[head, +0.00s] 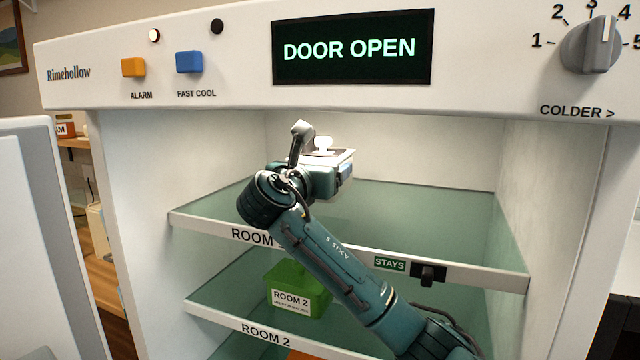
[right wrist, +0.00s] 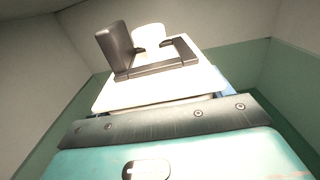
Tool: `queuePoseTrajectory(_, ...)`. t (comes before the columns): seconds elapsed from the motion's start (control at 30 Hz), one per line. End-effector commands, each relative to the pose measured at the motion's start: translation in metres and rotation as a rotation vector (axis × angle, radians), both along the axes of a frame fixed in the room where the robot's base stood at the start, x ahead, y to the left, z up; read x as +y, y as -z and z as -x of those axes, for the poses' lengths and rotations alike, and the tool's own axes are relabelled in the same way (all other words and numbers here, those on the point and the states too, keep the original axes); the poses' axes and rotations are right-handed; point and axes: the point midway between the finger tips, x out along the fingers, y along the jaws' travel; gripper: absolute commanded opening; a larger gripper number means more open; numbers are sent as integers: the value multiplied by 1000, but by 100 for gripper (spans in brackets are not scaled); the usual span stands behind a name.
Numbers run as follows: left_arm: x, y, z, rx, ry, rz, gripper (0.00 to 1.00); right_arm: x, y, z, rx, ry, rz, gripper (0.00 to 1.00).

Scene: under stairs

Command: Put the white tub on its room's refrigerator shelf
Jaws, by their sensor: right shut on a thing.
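The refrigerator (head: 140,220) stands open, and its panel reads "DOOR OPEN". My right gripper (head: 322,148) is inside it, above the upper glass shelf (head: 420,215). It is shut on a small white tub (head: 323,142). The tub also shows in the right wrist view (right wrist: 148,36), between the dark fingers (right wrist: 150,50). The upper shelf's label reads "ROOM", with the rest hidden by my arm. The lower shelf (head: 225,318) is labelled "ROOM 2". My left gripper is out of view.
A green container (head: 298,290) labelled "ROOM 2" sits on the lower shelf, partly behind my arm. A green "STAYS" tag (head: 390,264) and a black latch (head: 428,275) are on the upper shelf's front edge. The upper shelf's right side looks clear. The open door (head: 45,240) is at left.

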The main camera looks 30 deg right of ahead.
Motion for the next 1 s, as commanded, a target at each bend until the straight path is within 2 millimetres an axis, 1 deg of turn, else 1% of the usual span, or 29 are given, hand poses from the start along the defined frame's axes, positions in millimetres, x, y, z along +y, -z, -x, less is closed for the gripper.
queuePoseTrajectory(0.07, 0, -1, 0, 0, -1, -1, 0, -1, 3, 0, -1, 0, 1, 31)
queuePoseTrajectory(0.3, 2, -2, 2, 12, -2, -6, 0, -1, 32, 0, 0, 0, 3, 31)
queuePoseTrajectory(0.43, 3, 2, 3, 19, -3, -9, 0, 0, 34, 0, -3, 0, 2, 31)
queuePoseTrajectory(0.67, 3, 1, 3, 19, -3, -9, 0, 0, 36, 0, -1, 0, 3, 31)
queuePoseTrajectory(0.7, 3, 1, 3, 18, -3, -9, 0, 0, 38, 0, 1, 0, 1, 81)
queuePoseTrajectory(0.93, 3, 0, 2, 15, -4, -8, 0, 0, 37, 0, 1, 1, 1, 100)
queuePoseTrajectory(1.0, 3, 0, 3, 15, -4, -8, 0, 0, 37, 0, 1, 1, 1, 100)
